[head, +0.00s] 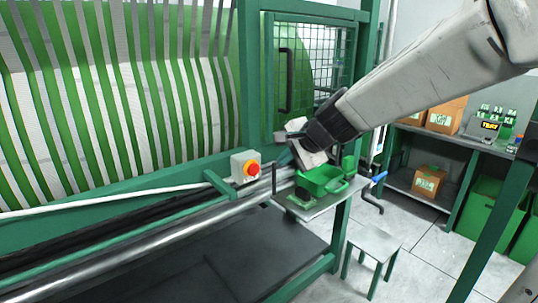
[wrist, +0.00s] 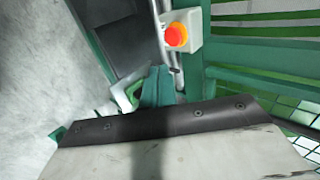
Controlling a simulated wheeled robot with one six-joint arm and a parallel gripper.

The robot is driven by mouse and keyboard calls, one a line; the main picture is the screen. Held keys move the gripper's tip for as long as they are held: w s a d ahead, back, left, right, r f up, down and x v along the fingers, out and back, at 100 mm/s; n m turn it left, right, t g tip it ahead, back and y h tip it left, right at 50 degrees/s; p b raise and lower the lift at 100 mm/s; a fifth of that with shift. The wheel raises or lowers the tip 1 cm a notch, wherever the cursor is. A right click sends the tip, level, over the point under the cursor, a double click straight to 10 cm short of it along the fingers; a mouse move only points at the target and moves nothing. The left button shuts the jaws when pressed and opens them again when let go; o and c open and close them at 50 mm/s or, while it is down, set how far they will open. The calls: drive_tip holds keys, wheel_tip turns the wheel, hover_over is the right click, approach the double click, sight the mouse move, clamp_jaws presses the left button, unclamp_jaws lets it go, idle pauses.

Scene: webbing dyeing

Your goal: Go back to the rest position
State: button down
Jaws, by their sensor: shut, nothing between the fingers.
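My gripper (head: 284,160) is at the end of my arm, which reaches in from the upper right in the head view. It is over the machine's front edge, just above and left of a small green bin (head: 322,180). In the wrist view the teal fingers (wrist: 157,86) lie together, shut and empty. My wrist hides part of the area behind the gripper.
A red stop button on a pale box (head: 246,167) is close left of the gripper; its red knob (wrist: 176,35) shows in the wrist view. A mesh guard (head: 318,65) stands behind. A stool (head: 374,246) and shelves with cartons (head: 428,182) are right. Tiled floor between is clear.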

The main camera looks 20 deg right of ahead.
drive_tip(key=s+a+f+n+g, duration=0.2)
drive_tip(key=s+n+g, duration=0.15)
drive_tip(key=s, duration=0.35)
drive_tip(key=s+a+f+n+g, duration=0.1)
drive_tip(key=s+f+n+g, duration=0.1)
drive_tip(key=s+n, duration=0.4)
drive_tip(key=s+d+r+n+g+h, duration=0.1)
drive_tip(key=s+d+n+g+h, duration=0.1)
drive_tip(key=s, duration=1.5)
drive_tip(key=d+n+h, duration=0.1)
drive_tip(key=n, duration=0.1)
drive_tip(key=shift+d+r+n, duration=0.2)
drive_tip(key=shift+d+n, duration=0.15)
drive_tip(key=c, duration=2.1)
unclamp_jaws()
drive_tip(key=shift+c, duration=0.2)
